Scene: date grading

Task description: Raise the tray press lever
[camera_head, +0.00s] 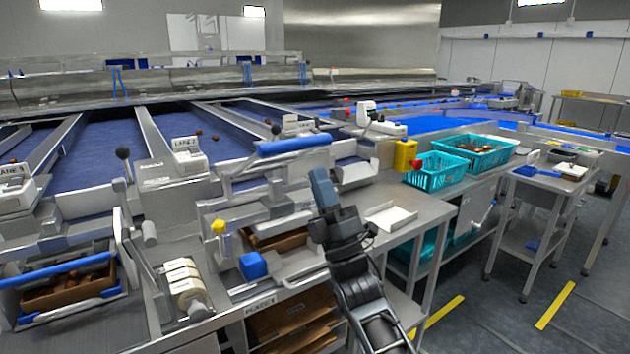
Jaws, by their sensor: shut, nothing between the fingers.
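A press frame stands in the middle, with a horizontal blue-gripped bar (293,145) carried on metal arms; I take this bar for the tray press lever. It sits high, above a brown cardboard tray (285,239) that is partly hidden by the frame. My gripper (320,178) is shut and empty. In the picture it lies just below and right of the bar's right end; it looks apart from the bar, but depth is hard to tell. My dark arm rises from the bottom and hides part of the bench.
A yellow knob (218,227) and a blue block (253,266) are close by at the press. A label roll (186,286) stands left. A white tray (391,217) lies on the bench to the right, with teal crates (436,178) beyond. Open floor lies at lower right.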

